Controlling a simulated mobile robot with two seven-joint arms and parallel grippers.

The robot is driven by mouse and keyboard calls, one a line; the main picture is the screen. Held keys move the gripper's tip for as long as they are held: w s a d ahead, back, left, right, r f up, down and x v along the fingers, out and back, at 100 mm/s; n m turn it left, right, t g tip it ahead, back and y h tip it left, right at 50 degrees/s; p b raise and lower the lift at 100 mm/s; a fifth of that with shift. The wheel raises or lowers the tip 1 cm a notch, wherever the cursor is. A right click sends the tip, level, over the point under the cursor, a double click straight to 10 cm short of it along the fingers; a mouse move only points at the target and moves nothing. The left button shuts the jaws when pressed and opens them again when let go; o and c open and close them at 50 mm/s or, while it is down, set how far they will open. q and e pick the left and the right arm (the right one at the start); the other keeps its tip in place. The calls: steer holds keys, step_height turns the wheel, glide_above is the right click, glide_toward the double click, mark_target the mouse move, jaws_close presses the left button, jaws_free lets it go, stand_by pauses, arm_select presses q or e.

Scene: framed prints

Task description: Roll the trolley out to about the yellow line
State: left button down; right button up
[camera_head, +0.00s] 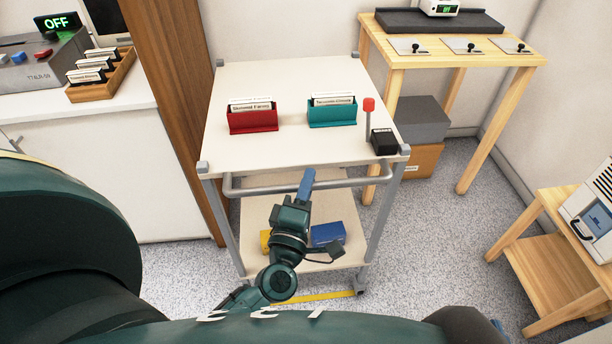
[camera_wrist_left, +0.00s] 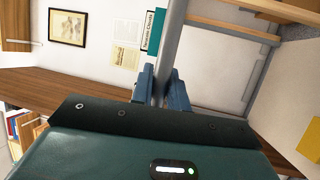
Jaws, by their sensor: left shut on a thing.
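The trolley (camera_head: 270,85) is a cream two-shelf cart with grey posts, standing in the middle of the head view. Its grey push handle (camera_head: 352,183) runs along the near side. In the left wrist view the fingers (camera_wrist_left: 163,88) sit on both sides of the grey bar (camera_wrist_left: 171,45). The yellow line (camera_head: 318,296) shows on the floor beneath the trolley's near edge, close to its near right wheel; part is hidden behind my arm.
On the trolley top stand a red card box (camera_head: 253,121), a teal card box (camera_head: 332,113) and a black block (camera_head: 384,141) near a red-tipped stick. A wooden panel (camera_head: 175,90) is close on the left. A wooden table (camera_head: 465,55) stands right; a wooden stand (camera_head: 545,262) is nearer.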

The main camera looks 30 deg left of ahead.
arm_select(q)
steer(key=shift+s, duration=0.1)
steer(key=c, duration=1.4)
jaws_free()
steer(key=shift+o, duration=0.2)
steer(key=shift+s+d, duration=0.1)
arm_select(e)
steer(key=shift+s, duration=0.1)
